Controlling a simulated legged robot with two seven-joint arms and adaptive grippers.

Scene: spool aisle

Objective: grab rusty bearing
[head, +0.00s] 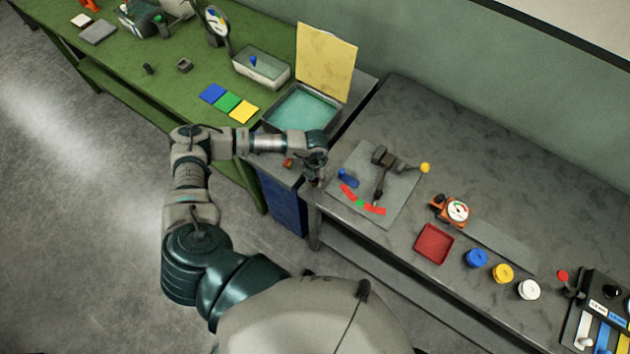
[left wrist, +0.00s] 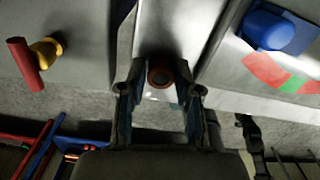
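A reddish-brown ring with a dark centre, which looks like the rusty bearing (left wrist: 169,78), shows in the left wrist view on a pale grey strip. My left gripper (left wrist: 160,68) is open, with one finger on each side of the ring and a visible gap to each. How far the fingertips are above the strip is hard to tell. In the head view my left gripper (head: 315,178) points down at the near left corner of the grey bench, and the bearing is not distinguishable there. My right gripper is not in view.
A grey plate with a lever (head: 380,175) and a blue part (head: 348,178) lie just right of the gripper. A red handle (left wrist: 22,66) stands to the left in the wrist view. An open bin with a yellow lid (head: 325,62) stands behind. A red tray (head: 434,243) is further right.

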